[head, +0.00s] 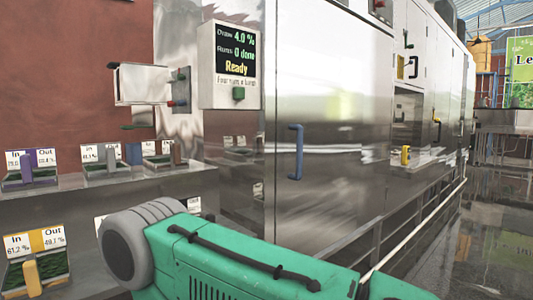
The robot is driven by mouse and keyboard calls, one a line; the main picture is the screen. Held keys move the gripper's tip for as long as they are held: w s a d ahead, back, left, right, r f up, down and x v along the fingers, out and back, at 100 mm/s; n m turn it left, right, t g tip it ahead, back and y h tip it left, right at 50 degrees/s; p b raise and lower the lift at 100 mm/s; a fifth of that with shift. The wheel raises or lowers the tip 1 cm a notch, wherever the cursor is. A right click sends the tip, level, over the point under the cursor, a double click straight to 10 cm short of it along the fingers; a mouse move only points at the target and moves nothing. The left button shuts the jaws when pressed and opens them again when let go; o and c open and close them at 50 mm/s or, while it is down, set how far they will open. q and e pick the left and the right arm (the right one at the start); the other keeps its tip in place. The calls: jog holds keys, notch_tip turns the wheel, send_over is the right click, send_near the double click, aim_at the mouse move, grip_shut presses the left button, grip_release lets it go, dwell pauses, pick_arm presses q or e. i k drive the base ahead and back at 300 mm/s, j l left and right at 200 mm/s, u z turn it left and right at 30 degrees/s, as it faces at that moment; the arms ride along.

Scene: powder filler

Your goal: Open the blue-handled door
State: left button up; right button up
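The blue handle (295,152) is a vertical bar on the left part of a tall, shiny steel door (345,190). The door looks shut and flush with the cabinet front. Its left edge meets a narrow steel strip beside the display panel. The lower part of the door is hidden behind a green body in the foreground. Neither of my grippers is in view, and nothing touches the blue handle.
A display panel (233,63) reading "Ready" hangs left of the door. Labelled stations with coloured levers stand on a steel ledge (120,186) at left. A yellow handle (405,155) is farther right. A rail (405,232) runs along the cabinets; glossy floor (490,235) lies open at right.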

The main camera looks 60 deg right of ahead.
aim_at(334, 73)
jog(key=z, duration=2.55)
jog(key=i+l+u, duration=0.2)
jog(key=i+l, duration=0.25)
jog(key=i, duration=0.1)
